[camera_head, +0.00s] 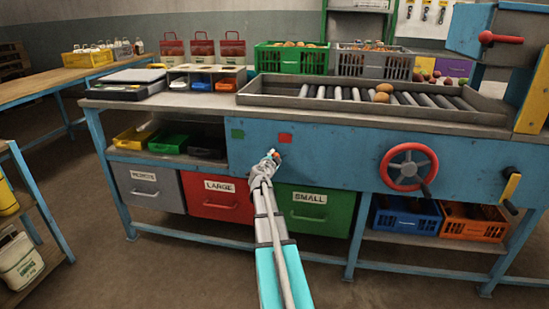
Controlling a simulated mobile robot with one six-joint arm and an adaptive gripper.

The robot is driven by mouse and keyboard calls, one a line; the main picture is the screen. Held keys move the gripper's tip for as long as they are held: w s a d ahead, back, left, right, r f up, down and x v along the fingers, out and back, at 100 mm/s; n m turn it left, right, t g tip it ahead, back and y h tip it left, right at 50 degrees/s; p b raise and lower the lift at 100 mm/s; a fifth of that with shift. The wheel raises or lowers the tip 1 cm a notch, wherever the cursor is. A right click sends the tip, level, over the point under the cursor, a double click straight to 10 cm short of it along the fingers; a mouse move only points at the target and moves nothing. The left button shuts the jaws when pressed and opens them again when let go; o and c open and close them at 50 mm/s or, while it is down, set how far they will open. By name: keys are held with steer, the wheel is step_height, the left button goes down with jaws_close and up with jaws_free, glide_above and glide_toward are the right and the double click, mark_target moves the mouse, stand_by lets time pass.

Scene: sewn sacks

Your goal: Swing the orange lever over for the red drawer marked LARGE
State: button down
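The red drawer (217,205) has a white LARGE label and sits closed under the bench. My gripper (273,155) is up at this panel, just below and left of the red square. A small orange bit (277,155) shows at its fingertips; it may be part of the orange lever. The rest of the lever is hidden, and I cannot tell whether the fingers hold it.
A grey drawer (147,188) and a green SMALL drawer (313,211) flank the red one. A red handwheel (409,167) and a yellow handle (511,186) stick out at right. Floor in front is clear.

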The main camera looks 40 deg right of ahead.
steer(key=shift+s, duration=0.15)
steer(key=shift+c, duration=1)
jaws_free()
steer(key=shift+w, duration=0.25)
